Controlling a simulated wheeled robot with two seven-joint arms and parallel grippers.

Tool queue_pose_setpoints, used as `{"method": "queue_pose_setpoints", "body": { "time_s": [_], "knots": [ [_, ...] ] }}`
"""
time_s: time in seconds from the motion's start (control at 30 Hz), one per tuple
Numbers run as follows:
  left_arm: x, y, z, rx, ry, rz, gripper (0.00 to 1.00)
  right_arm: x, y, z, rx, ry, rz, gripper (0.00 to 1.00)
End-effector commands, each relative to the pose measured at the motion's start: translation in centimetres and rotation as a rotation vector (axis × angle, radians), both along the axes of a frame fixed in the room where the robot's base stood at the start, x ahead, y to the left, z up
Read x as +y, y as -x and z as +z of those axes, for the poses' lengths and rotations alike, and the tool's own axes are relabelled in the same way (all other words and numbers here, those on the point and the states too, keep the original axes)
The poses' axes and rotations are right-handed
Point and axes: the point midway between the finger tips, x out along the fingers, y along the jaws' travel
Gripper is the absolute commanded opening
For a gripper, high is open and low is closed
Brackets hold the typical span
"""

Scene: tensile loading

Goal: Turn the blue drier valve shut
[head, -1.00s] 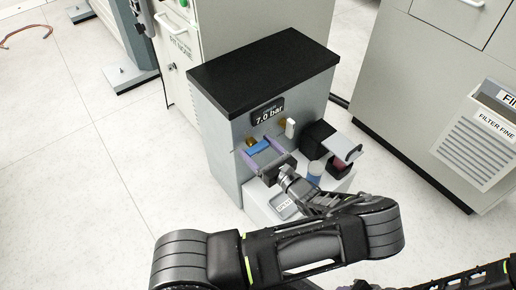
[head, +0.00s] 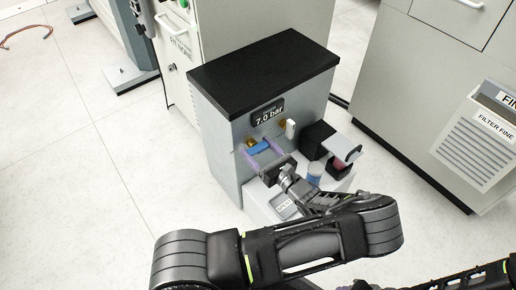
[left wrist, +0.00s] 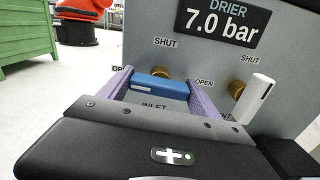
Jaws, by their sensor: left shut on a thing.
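The blue valve handle (head: 259,147) is on the front of the grey drier cabinet (head: 222,150), below the 7.0 bar display. In the left wrist view the blue handle (left wrist: 160,87) lies nearly level, below the upper SHUT label and reaching toward the OPEN label. A brass fitting (left wrist: 161,73) shows behind it. My left gripper (head: 257,149) reaches the cabinet front; its purple fingers are shut on the two ends of the handle, as the left wrist view (left wrist: 160,82) also shows. My right gripper is not in view.
A white handle (left wrist: 255,98) on another brass fitting stands close right of my fingers. The filter cabinet (head: 425,100) stands right; floor at left is clear.

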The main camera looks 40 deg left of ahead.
Motion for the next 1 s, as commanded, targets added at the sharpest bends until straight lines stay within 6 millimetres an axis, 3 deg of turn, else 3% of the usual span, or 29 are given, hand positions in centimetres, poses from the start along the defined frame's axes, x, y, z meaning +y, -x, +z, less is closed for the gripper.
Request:
{"method": "queue_pose_setpoints", "body": {
  "time_s": [0.37, 1.0],
  "knots": [
    [0.0, 0.0, 0.2, 0.238, -0.07, 0.001, 0.32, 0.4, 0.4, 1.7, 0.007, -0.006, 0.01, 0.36],
    [0.0, -0.1, 0.0, 0.817, -0.244, 0.0, 0.32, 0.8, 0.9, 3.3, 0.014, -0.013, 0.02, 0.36]
  ]
}}
